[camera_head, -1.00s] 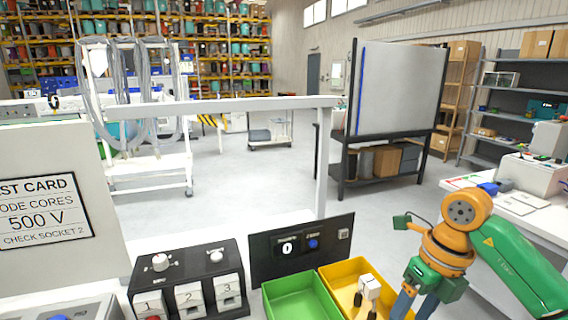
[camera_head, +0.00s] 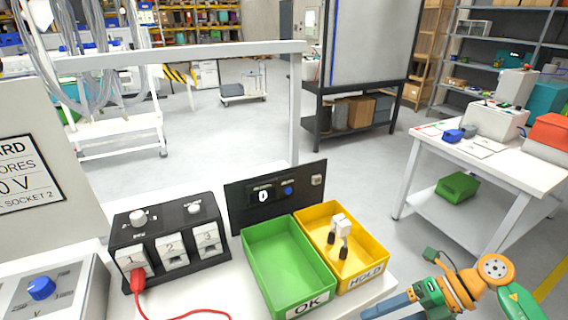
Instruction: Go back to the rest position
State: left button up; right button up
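My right gripper (camera_head: 385,309) is at the bottom edge, on an orange and green arm from the right. Its blue fingers point left and look apart, with nothing seen between them; their lower part is cut off. It is in front of the yellow HOLD bin (camera_head: 375,262). A white part with dark prongs (camera_head: 343,228) lies in that bin, apart from the gripper. The green OK bin (camera_head: 262,262) beside it is empty. My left gripper is out of view.
A black socket box (camera_head: 140,218) with numbered white sockets stands left of the bins, a red plug (camera_head: 137,282) at socket 1. A dark counter panel (camera_head: 240,206) stands behind the bins. A grey dial box (camera_head: 75,290) is at lower left. A white side table (camera_head: 520,170) stands at right.

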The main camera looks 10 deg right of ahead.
jog(key=w+d+r+m+t+y, duration=0.1)
jog(key=w+d+r+m+t, duration=0.1)
jog(key=w+r+m+t, duration=0.45)
jog(key=w+d+r+m+t, duration=0.2)
jog(key=w+r+m+t, duration=0.1)
jog(key=w+r+t, duration=0.65)
jog(key=w+d+f+m+t+h, duration=0.1)
jog(key=w+d+f+m+h, duration=0.15)
jog(key=d+m+h, duration=1.3)
jog(key=s+a+f+m+g, duration=0.1)
jog(key=s+f+m+g, duration=0.2)
jog(key=f, duration=0.8)
jog(key=s+a+f+g+y, duration=0.15)
jog(key=s+f, duration=0.25)
jog(key=f, duration=0.6)
jog(key=s+a+f+m+g, duration=0.15)
jog(key=s+f+g, duration=0.25)
jog(key=f, duration=0.7)
jog(key=s+a+f+g, duration=0.3)
jog(key=s+a+f, duration=0.3)
jog(key=s+f, duration=0.5)
jog(key=s+a+f+m+g+y, duration=0.1)
jog(key=s+a+f, duration=0.3)
jog(key=s, duration=0.6)
jog(key=s+a+f+g+y, duration=0.2)
jog(key=s+a+f+g, duration=0.2)
jog(key=s+a, duration=0.5)
jog(key=shift+s+f+m, duration=0.15)
jog(key=shift+s+m, duration=0.2)
jog(key=shift+s, duration=0.8)
